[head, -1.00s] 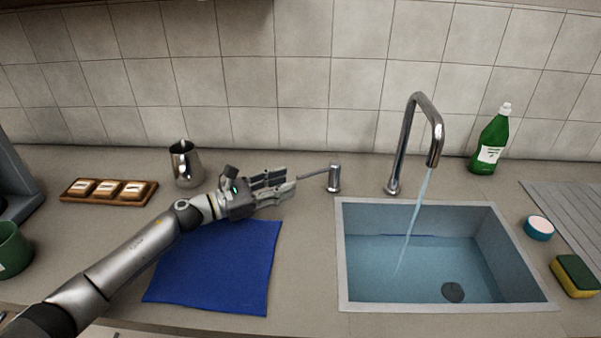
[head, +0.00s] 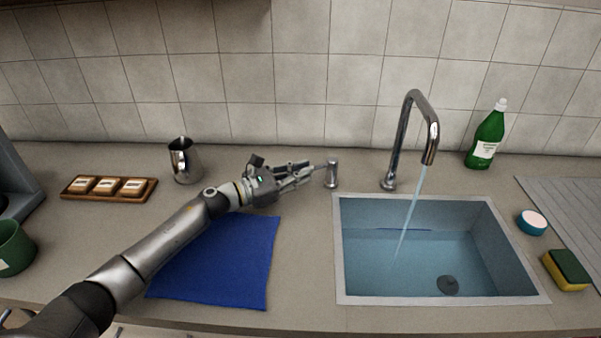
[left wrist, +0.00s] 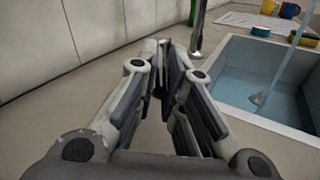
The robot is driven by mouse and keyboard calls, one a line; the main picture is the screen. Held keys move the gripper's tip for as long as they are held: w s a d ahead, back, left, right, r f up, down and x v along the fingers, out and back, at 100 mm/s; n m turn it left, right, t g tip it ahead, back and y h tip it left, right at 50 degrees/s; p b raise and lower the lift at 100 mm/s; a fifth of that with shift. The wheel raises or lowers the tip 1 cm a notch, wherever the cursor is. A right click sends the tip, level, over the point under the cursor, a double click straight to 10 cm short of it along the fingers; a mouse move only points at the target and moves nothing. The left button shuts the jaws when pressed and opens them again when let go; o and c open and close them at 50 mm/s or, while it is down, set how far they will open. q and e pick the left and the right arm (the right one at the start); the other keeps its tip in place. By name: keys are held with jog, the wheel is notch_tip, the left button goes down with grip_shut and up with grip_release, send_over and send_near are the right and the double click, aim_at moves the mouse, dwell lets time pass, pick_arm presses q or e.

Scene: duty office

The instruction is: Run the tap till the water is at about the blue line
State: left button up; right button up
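The chrome tap spout (head: 411,115) stands behind the sink, and a water stream (head: 409,215) runs from it. The sink (head: 341,270) holds clear water (head: 385,265). A thin blue line (head: 403,231) shows on its back wall, close to the water's edge; the exact gap is hard to tell. The tap's control post (head: 332,173) stands left of the sink, its thin lever (head: 318,167) pointing left. My left gripper (head: 303,172) is at the lever's end. In the left wrist view its fingers (left wrist: 167,55) are close together and hide the lever, so a grip is unclear. My right gripper is not seen.
A blue cloth (head: 225,262) lies under my left forearm. A steel jug (head: 184,161) and a wooden tray (head: 110,195) stand left. A green bottle (head: 486,138), a round blue-white item (head: 531,223) and a sponge (head: 566,271) are right of the sink.

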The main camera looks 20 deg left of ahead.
pick_arm(q)
grip_shut()
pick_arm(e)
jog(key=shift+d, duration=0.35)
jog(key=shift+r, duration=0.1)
